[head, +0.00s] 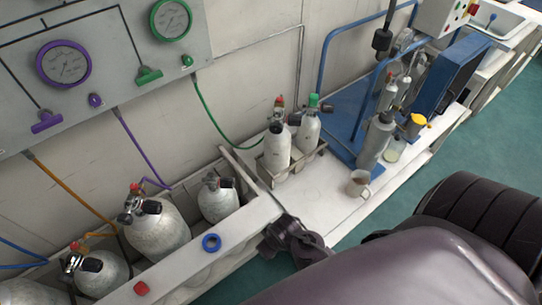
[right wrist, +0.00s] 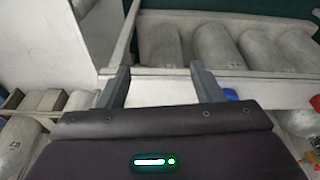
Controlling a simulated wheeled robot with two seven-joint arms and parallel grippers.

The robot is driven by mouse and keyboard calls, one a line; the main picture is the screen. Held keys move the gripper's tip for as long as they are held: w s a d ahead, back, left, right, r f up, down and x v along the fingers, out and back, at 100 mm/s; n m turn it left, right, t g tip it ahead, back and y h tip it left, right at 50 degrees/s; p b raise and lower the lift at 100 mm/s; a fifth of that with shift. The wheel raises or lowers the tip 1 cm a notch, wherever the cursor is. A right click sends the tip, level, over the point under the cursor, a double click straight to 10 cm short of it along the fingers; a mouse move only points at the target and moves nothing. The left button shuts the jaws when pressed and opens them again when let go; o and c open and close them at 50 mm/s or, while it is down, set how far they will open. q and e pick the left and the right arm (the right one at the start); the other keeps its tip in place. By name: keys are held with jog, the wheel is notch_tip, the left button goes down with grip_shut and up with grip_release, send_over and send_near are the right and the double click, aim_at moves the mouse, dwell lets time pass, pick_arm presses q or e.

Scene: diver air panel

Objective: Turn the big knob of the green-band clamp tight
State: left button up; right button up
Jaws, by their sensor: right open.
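Two grey cylinders stand in a small rack (head: 292,166) at the wall. The front one (head: 277,148) has a red knob (head: 279,101) and dark fittings on top; the back one (head: 309,130) has a green top (head: 313,100). A green hose (head: 215,122) runs from the panel to this rack. The clamp and its big knob are too small to tell apart from the fittings. My right gripper (head: 290,238) is in front of the rack, apart from the cylinders. In the right wrist view, its two fingers (right wrist: 163,85) are apart with nothing between them. My left gripper is not in view.
A long trough (head: 235,228) holds several cylinders left of my right gripper, with a blue ring (head: 211,243) and a red cap (head: 141,288) on its edge. A grey flask (head: 375,142) and a mug (head: 358,183) stand to the right. The white bench front (head: 315,208) is clear.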

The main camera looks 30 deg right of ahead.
jog(key=w+r+t, duration=0.1)
jog(key=w+r, duration=0.2)
jog(key=r, duration=0.6)
jog(key=n+t+h+b, duration=0.1)
jog(key=t+h+b, duration=0.1)
jog(key=t+h, duration=0.9)
send_near(276, 131)
jog(key=shift+g+h, duration=0.4)
jog(key=shift+g, duration=0.1)
jog(key=shift+w+a+b+x, duration=0.1)
jog(key=shift+b+x, duration=0.35)
jog(key=shift+x, duration=0.45)
jog(key=shift+w+a+b+x, duration=0.1)
jog(key=shift+b+x, duration=0.3)
jog(key=shift+x, duration=0.5)
jog(key=shift+w+a+b+x, duration=0.15)
jog(key=shift+b+x, duration=0.3)
jog(key=shift+x, duration=0.45)
jog(key=shift+b+x, duration=0.45)
jog(key=shift+x, duration=2.15)
jog(key=shift+d+r+p, duration=0.1)
jog(key=shift+r+p, duration=0.15)
jog(key=shift+p, duration=0.05)
jog(key=shift+c, duration=0.3)
